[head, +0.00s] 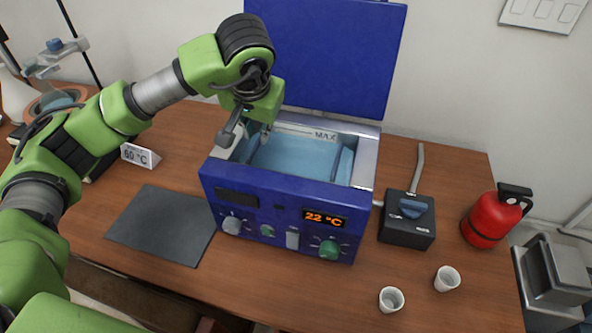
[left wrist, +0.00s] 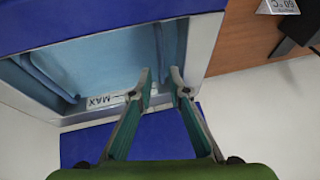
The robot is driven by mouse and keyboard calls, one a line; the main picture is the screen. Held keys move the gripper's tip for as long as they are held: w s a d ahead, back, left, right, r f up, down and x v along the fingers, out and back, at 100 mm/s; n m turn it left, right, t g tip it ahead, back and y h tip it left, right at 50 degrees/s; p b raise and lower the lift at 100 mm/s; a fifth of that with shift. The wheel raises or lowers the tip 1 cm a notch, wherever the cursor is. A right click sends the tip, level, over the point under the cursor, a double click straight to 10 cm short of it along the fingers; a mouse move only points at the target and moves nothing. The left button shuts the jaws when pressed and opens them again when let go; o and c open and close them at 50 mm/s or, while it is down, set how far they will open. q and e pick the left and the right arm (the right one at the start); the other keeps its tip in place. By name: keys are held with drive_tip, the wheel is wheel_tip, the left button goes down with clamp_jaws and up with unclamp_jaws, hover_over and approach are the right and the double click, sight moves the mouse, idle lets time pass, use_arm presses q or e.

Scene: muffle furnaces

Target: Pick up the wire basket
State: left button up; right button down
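No wire basket can be clearly made out. A blue water bath (head: 275,200) with its lid raised (head: 325,60) stands on the table and reads 22 °C. Bluish bar-like shapes (head: 336,162) show at the sides inside its basin; I cannot tell whether they belong to the basket. My left gripper (head: 249,138) is over the back left part of the basin, pointing down, with its fingers apart. In the left wrist view its fingertips (left wrist: 162,72) have a gap with nothing held, near the bath's rim and the MAX label. My right gripper is out of view.
A dark flat mat (head: 160,226) lies left of the bath, with a 60 °C sign (head: 140,155) behind it.

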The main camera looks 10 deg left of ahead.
sight(257, 143)
use_arm(q)
drive_tip(key=shift+x, duration=0.75)
drive_tip(key=shift+w+a+f, duration=0.1)
drive_tip(key=shift+w+f, duration=0.15)
drive_tip(key=shift+w+f+p, duration=0.15)
drive_tip(key=shift+f+p, duration=0.25)
drive_tip(key=shift+f, duration=0.1)
drive_tip(key=p+x, duration=0.1)
drive_tip(key=x, duration=0.2)
drive_tip(key=shift+w+a+f, duration=0.1)
drive_tip(key=shift+a+f, duration=0.05)
drive_tip(key=shift+f, duration=0.1)
drive_tip(key=shift+w+a+f, duration=0.1)
drive_tip(key=shift+f, duration=0.15)
clamp_jaws()
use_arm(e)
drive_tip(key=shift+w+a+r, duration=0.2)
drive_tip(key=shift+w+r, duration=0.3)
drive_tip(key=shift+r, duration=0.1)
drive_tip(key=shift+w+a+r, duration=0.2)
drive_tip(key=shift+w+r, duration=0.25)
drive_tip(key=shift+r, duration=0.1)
